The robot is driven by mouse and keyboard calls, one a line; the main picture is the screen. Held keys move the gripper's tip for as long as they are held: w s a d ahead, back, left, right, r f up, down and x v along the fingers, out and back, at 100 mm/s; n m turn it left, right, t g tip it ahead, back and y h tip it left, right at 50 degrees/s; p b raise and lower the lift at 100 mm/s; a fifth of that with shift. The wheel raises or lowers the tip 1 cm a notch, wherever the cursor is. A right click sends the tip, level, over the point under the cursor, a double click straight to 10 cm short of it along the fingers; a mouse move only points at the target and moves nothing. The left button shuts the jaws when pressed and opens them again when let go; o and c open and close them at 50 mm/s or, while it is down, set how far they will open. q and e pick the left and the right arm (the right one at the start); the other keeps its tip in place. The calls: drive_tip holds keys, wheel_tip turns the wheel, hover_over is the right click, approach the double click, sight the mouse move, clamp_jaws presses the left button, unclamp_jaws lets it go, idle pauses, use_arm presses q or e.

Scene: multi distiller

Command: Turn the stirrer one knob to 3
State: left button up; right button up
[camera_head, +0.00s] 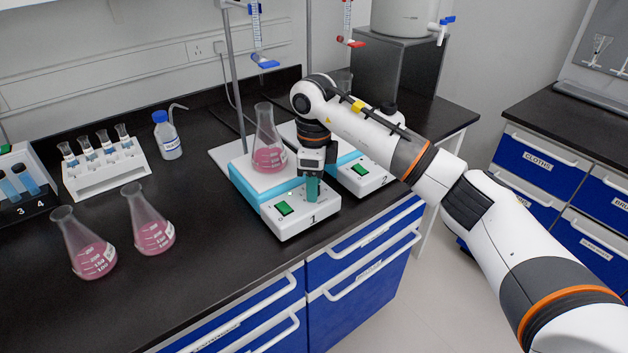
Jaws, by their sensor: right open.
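Stirrer one (299,218), a white and light-blue box marked 1, stands near the front edge of the black bench. A green switch (284,208) shows at the left of its front panel. A conical flask with pink liquid (268,157) stands on its top. My right gripper (312,193) points down at the right part of the front panel, where it hides the knob. Its jaws are open, and I cannot tell whether they touch the knob. My left gripper is out of view.
Stirrer two (362,180) stands just right, partly behind my right arm. Two flasks of pink liquid (92,258) (153,235) stand on the bench at left. A test-tube rack (104,172) and a wash bottle (168,141) stand behind. Burettes (256,30) hang above the stirrers.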

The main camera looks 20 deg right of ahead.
drive_tip(key=c, duration=1)
drive_tip(key=shift+m, duration=0.4)
drive_tip(key=m, duration=0.3)
drive_tip(key=shift+m+p, duration=0.3)
drive_tip(key=shift+m, duration=0.1)
drive_tip(key=m, duration=0.5)
drive_tip(key=shift+p, duration=0.3)
drive_tip(key=m, duration=0.7)
drive_tip(key=shift+m+p, duration=0.3)
drive_tip(key=shift+p, duration=0.1)
drive_tip(key=m, duration=0.6)
drive_tip(key=shift+p, duration=0.4)
drive_tip(key=shift+m, duration=0.4)
